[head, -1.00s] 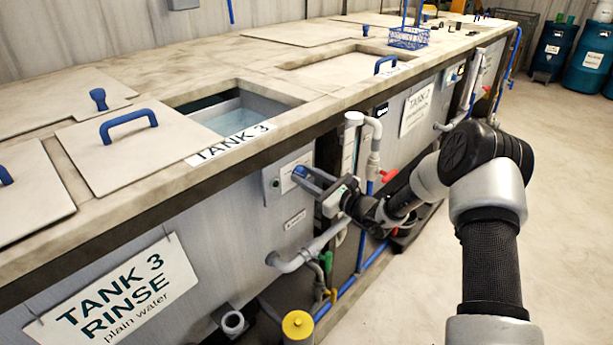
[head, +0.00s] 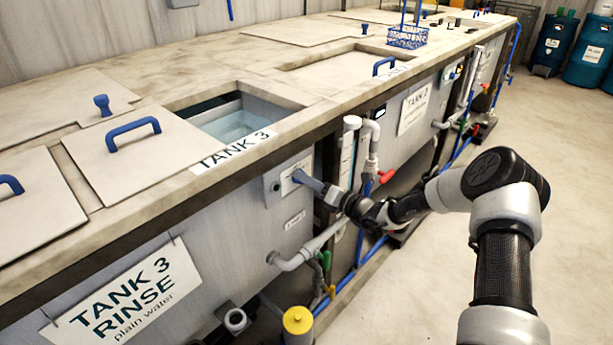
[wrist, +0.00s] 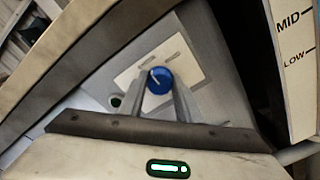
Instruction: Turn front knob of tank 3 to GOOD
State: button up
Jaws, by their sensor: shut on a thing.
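The front knob (wrist: 159,80) of tank 3 is a round blue dial with a white pointer mark, on a pale label plate (wrist: 185,54) on the tank's grey front panel. In the wrist view my gripper (wrist: 159,92) has its two fingers on either side of the knob, shut on it. The pointer slants toward the upper left in that view. The writing on the plate is too small to read. In the head view my gripper (head: 308,182) reaches the panel (head: 276,186) just below the TANK 3 edge label (head: 236,151); the fingers largely cover the knob there.
To the right are a level gauge with MID and LOW marks (wrist: 293,38), pipes, and a red valve handle (head: 386,176). A yellow-capped cylinder (head: 298,320) stands below.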

jog(key=m+p, duration=0.1)
jog(key=m, duration=0.5)
jog(key=m+p, duration=0.1)
jog(key=m, duration=0.5)
jog(key=shift+d+f+p, duration=0.1)
jog(key=shift+f+p, duration=0.1)
jog(key=shift+p, duration=0.15)
dwell(0.4)
jog(key=o, duration=1.1)
jog(key=shift+c, duration=0.2)
jog(key=v, duration=1.7)
jog(key=shift+d+p, duration=0.35)
jog(key=shift+w+f, duration=0.15)
